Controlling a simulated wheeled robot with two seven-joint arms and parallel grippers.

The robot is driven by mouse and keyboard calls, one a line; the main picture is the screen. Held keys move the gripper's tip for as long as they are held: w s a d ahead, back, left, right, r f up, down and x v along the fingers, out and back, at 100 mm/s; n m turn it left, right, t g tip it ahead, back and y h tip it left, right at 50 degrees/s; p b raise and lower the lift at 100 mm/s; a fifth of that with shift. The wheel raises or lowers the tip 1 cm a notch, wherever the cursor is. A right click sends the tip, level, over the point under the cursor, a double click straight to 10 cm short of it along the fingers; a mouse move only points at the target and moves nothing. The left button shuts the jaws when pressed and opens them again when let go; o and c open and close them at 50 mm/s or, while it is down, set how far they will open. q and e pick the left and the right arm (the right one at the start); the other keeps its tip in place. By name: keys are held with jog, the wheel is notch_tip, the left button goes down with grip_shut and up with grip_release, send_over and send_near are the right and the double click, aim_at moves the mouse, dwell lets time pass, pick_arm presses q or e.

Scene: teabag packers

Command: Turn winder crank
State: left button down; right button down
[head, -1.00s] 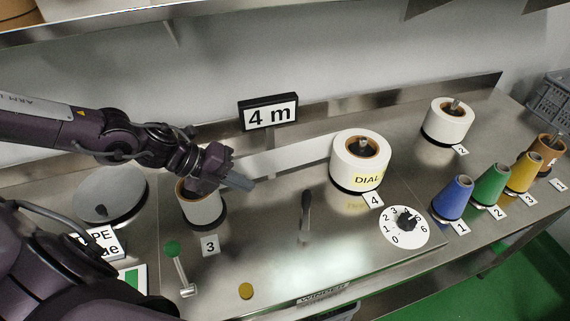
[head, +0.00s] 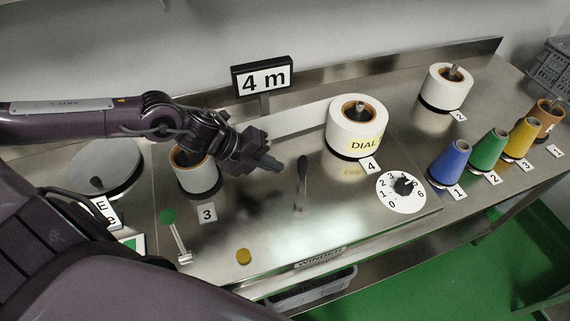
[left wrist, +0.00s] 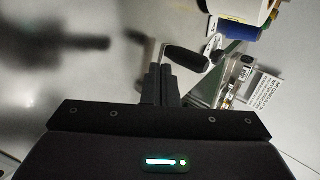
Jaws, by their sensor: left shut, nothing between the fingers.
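The winder crank shows as an upright black grip (head: 302,170) on the steel winder top, with its lower part thin and dark. In the left wrist view the black grip (left wrist: 187,59) and its bent metal arm lie just beyond the fingertips. My left gripper (head: 273,164) is left of the grip, fingers pointing at it, with a small gap showing in the head view. Its fingers (left wrist: 160,86) are shut with nothing between them. Whether they touch the crank is hard to tell. My right gripper is not in view.
A white roll marked DIAL (head: 355,128) stands behind right of the crank, and another roll (head: 199,178) stands left under my forearm. A numbered dial (head: 402,194), a green-knobbed lever (head: 169,217) and a brass disc (head: 243,256) are on the top. A sign reads 4 m (head: 263,78).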

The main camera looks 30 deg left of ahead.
aim_at(302, 180)
pick_arm(q)
jog(key=shift+w+d, duration=0.35)
jog(key=shift+d, duration=0.05)
jog(key=shift+w+d+r, duration=0.15)
jog(key=shift+w, duration=0.05)
jog(key=shift+w+d, duration=0.25)
jog(key=shift+d, duration=0.1)
jog(key=shift+w+d, duration=0.1)
jog(key=shift+d, duration=0.15)
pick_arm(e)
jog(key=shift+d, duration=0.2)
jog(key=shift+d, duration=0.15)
